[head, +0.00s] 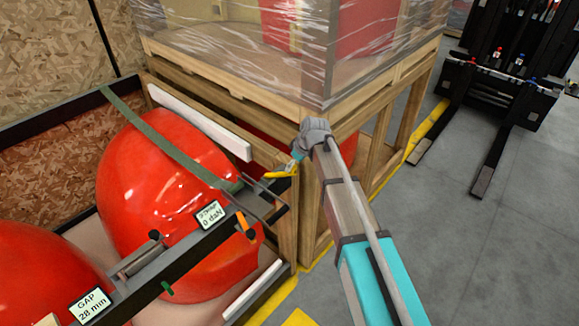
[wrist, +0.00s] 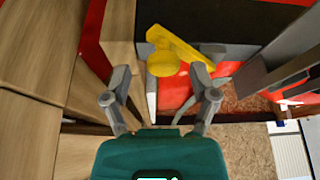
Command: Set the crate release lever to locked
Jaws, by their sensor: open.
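The crate release lever is a yellow bar with a round knob. In the wrist view the lever (wrist: 178,48) lies against a dark panel, with its knob at the lower left. In the head view the yellow lever (head: 281,174) sits at the crate's near right corner. My gripper (wrist: 161,82) is open, with a finger on each side just below the knob. Contact with the knob cannot be told. In the head view my gripper (head: 296,160) reaches the lever from the right and partly hides it. I cannot read any locked marking.
The crate holds red nosecones (head: 160,190) under a green strap (head: 165,140). A dark rail (head: 190,240) carries labels "0 daN" and "GAP 28 min". A wrapped wooden crate (head: 290,70) stands behind. A forklift (head: 500,75) is at upper right. Grey floor (head: 490,240) at right is clear.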

